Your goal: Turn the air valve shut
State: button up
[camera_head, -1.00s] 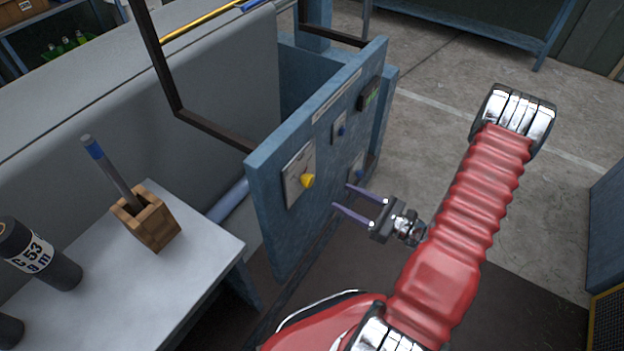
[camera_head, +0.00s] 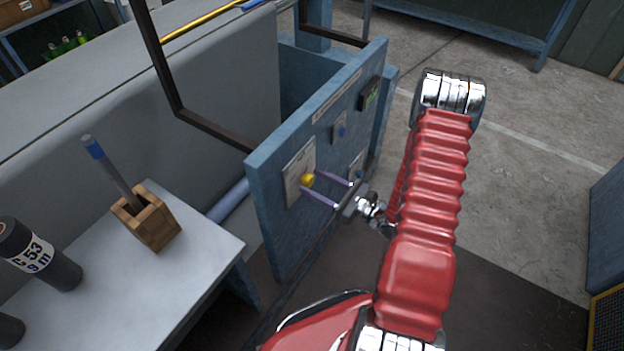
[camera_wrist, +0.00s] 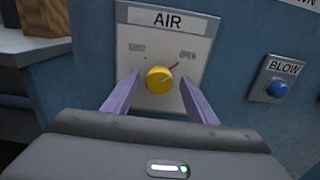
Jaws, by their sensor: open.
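The air valve is a yellow round knob (camera_wrist: 159,80) on a pale plate (camera_wrist: 194,52) labelled AIR, with SHUT marked at left and OPEN at right. A red pointer line on the knob's upper right points toward OPEN. In the head view the knob (camera_head: 307,180) sits on the blue panel (camera_head: 268,215). My gripper (camera_head: 319,189) is open, with its two purple fingers reaching to the panel. In the wrist view my gripper (camera_wrist: 160,92) has one finger on each side of the knob, with a gap on both sides. I cannot tell whether the fingertips touch the plate.
A blue BLOW button (camera_wrist: 277,90) is right of the plate. The head view shows a dark display (camera_head: 370,93) farther along the panel. A white table (camera_head: 190,237) with a wooden block (camera_head: 147,220) holding a rod stands at left. Open floor lies right of my arm.

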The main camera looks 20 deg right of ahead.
jog(key=shift+x, duration=1)
jog(key=shift+c, duration=0.2)
